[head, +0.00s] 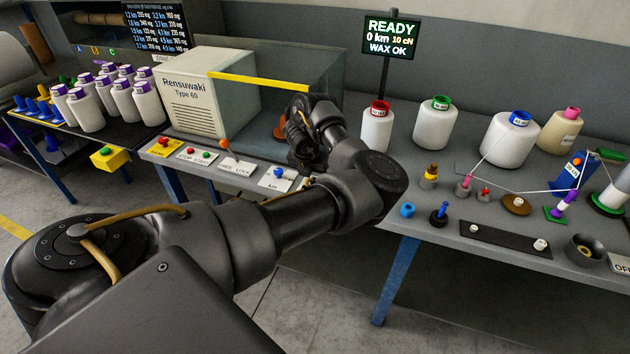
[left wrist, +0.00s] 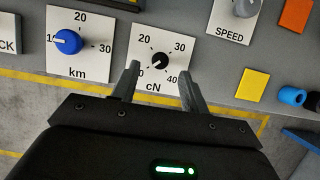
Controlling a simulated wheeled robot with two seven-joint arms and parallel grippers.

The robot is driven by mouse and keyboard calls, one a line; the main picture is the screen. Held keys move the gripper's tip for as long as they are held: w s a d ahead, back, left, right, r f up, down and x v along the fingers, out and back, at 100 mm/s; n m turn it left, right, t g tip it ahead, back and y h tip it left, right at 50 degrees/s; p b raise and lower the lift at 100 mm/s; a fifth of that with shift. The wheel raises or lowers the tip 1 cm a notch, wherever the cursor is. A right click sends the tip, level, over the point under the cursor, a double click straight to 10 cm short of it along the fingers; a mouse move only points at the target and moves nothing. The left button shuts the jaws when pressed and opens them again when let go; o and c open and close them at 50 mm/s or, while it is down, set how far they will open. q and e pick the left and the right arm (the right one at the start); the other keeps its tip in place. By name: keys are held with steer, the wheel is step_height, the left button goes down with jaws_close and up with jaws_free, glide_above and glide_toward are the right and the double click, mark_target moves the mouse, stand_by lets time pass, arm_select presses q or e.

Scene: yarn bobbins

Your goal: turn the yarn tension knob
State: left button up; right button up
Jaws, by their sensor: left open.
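The tension knob (left wrist: 160,60) is a small black knob on a white plate marked cN, with 20, 30 and 40 legible around it. A small pale mark shows on the knob, towards its lower left. My left gripper (left wrist: 158,73) is open, with one fingertip on each side of the knob in the left wrist view. I cannot tell if they touch it. In the head view my left arm and wrist (head: 318,130) reach over the panel and hide this knob. The display (head: 390,37) reads READY, 0 km, 10 cN, WAX OK. My right gripper is not in view.
A blue km knob (left wrist: 68,42) sits to the left of the cN plate, and a grey SPEED knob (left wrist: 245,7) to the upper right. The Rensuwaki machine box (head: 210,92) stands behind the panel. Yarn bobbins (head: 433,122) and small parts stand on the right table.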

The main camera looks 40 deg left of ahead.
arm_select(q)
steer(key=shift+b+x, duration=0.4)
steer(key=shift+x, duration=1.4)
jaws_close()
steer(key=shift+s+r+m+p, duration=0.1)
steer(key=shift+r+m+p, duration=0.1)
steer(key=shift+m+p, duration=0.65)
steer(key=m+h+p, duration=0.1)
steer(key=m+p, duration=0.1)
steer(key=m+h+p, duration=0.1)
steer(key=m+p, duration=0.1)
steer(key=p, duration=0.1)
steer(key=m+h+p, duration=0.1)
steer(key=m+p, duration=0.1)
steer(key=shift+a+m, duration=0.35)
steer(key=shift+a+m+g+h+p, duration=0.1)
steer(key=shift+m+g+h+p, duration=0.25)
steer(key=shift+m+p, duration=0.55)
steer(key=shift+f+m+h, duration=0.1)
steer(key=shift+m+h, duration=0.15)
steer(key=shift+m, duration=0.65)
steer(key=shift+w+a+f+m+g+h+p, duration=0.1)
steer(key=shift+w+m+g+h+p, duration=0.15)
steer(key=shift+m, duration=0.55)
steer(key=shift+m+g+h+p, duration=0.15)
steer(key=shift+m+g, duration=0.15)
steer(key=shift+m, duration=0.5)
